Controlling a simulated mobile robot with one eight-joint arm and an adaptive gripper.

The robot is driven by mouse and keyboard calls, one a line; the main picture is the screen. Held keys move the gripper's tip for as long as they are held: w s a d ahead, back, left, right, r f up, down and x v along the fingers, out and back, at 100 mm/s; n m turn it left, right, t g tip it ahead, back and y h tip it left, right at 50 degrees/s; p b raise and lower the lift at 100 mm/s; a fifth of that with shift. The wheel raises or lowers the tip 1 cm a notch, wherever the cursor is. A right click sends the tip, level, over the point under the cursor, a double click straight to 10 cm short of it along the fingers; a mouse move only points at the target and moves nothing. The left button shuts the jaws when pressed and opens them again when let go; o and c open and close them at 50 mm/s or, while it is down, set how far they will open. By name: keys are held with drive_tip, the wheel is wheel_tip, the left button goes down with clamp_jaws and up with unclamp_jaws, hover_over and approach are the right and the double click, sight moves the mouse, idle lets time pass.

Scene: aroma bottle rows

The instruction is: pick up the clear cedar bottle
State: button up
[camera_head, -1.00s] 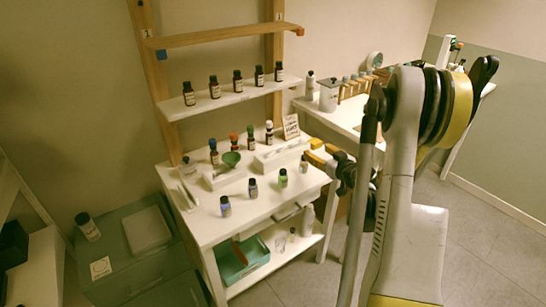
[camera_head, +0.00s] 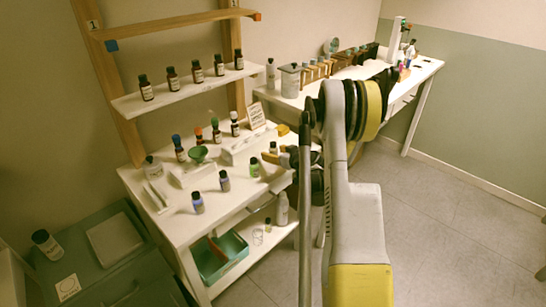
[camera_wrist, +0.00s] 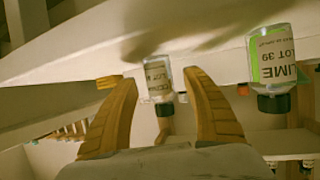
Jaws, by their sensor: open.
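A small clear bottle with a dark cap (camera_wrist: 160,80) shows in the wrist view, where the picture is upside down. Its label is too small to read surely; it is likely the cedar one. In the head view my gripper (camera_head: 276,144) is at the table's right end, partly hidden by my arm.
A green-labelled lime bottle (camera_wrist: 270,62) stands close beside; it also shows in the head view (camera_head: 254,167). Two more bottles, one grey (camera_head: 224,181) and one bluish (camera_head: 197,203), stand along the white worktable's front (camera_head: 180,232). Dark bottles line the shelf (camera_head: 185,92) above.

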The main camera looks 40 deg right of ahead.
drive_tip(key=shift+w+f, duration=0.2)
drive_tip(key=shift+w, duration=0.35)
drive_tip(key=shift+s, duration=0.1)
clamp_jaws()
drive_tip(key=shift+r, duration=0.15)
